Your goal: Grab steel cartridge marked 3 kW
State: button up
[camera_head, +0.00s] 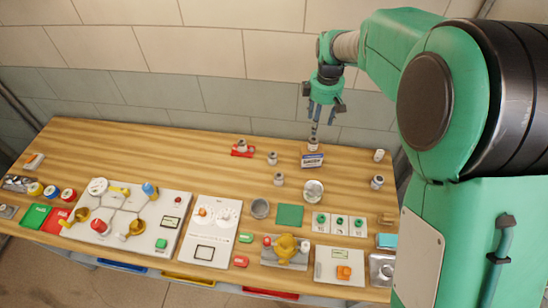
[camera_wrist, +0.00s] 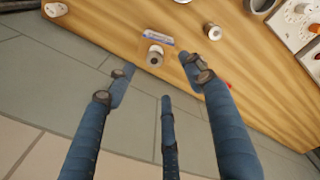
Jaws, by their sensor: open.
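Several small steel cartridges stand on the wooden table; their markings are too small to read, so I cannot tell which says 3 kW. One cartridge (camera_head: 313,143) stands behind a blue-and-white label (camera_head: 312,160) near the back edge. It also shows in the wrist view (camera_wrist: 155,56), beside the same label (camera_wrist: 158,38). Others stand to its left (camera_head: 272,158), nearer the front (camera_head: 279,179), on a red holder (camera_head: 242,146) and at the right (camera_head: 377,182). My gripper (camera_head: 315,124) is open and empty, pointing down just above the labelled cartridge; its blue fingers (camera_wrist: 165,90) are spread wide.
A glass jar (camera_head: 313,190) and a grey cup (camera_head: 260,208) stand in mid-table. Panels with valves and knobs (camera_head: 128,222) line the front. A green square (camera_head: 290,215) lies flat. The tiled wall (camera_head: 215,85) rises behind the table. The back left of the table is bare.

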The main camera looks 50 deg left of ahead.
aim_at(273, 154)
jog(key=s+a+f+n+p, duration=0.1)
jog(key=s+a+f+n, duration=0.3)
jog(key=s+a+f, duration=0.6)
jog(key=a+f, duration=0.1)
jog(key=a, duration=0.1)
jog(key=shift+a+f+h, duration=0.25)
jog(key=shift+a+h, duration=0.05)
jog(key=shift+s+f, duration=0.1)
jog(key=shift+f+p, duration=0.3)
jog(key=shift+f, duration=3.9)
jog(key=shift+f, duration=0.15)
jog(key=shift+s+d+f, duration=0.1)
jog(key=shift+f, duration=2.35)
